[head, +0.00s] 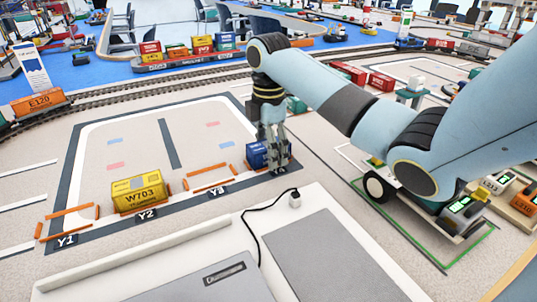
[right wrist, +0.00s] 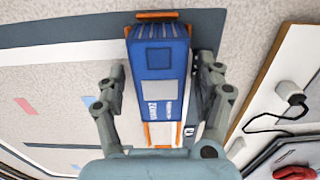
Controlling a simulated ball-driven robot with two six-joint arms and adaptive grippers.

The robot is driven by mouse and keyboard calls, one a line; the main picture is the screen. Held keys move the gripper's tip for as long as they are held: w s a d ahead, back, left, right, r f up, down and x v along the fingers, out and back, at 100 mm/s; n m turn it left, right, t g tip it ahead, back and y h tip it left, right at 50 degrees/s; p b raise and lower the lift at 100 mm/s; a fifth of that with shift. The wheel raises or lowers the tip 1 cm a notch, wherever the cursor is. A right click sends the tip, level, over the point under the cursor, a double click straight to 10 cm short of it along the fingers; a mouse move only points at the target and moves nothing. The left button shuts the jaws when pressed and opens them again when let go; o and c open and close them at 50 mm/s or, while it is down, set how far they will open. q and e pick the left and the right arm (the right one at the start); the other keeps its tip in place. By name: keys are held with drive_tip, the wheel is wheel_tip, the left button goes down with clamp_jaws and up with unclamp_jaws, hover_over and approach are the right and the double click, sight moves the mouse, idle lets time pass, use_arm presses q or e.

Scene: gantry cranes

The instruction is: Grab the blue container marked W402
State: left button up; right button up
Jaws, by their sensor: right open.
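A blue container (head: 256,155) stands in an orange-edged slot at the right end of the marked row, partly hidden by my right gripper. My right gripper (head: 275,158) points down at it. In the right wrist view the blue container (right wrist: 158,95) lies between the two spread fingers of the right gripper (right wrist: 162,78), with a gap visible at its left side. The gripper is open. White lettering runs along the container, but I cannot read W402 on it. My left gripper is not in view.
A yellow container marked W703 (head: 138,192) stands at Y2; slots Y1 (head: 66,240) and Y3 (head: 216,190) are empty. A white panel (head: 225,245) with a black cable lies in front. A wheeled vehicle (head: 415,205) stands to the right. Train tracks run behind.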

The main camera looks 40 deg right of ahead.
drive_tip(key=shift+c, duration=0.4)
drive_tip(key=c, duration=1.2)
drive_tip(key=shift+c, duration=0.2)
drive_tip(key=shift+r, duration=0.1)
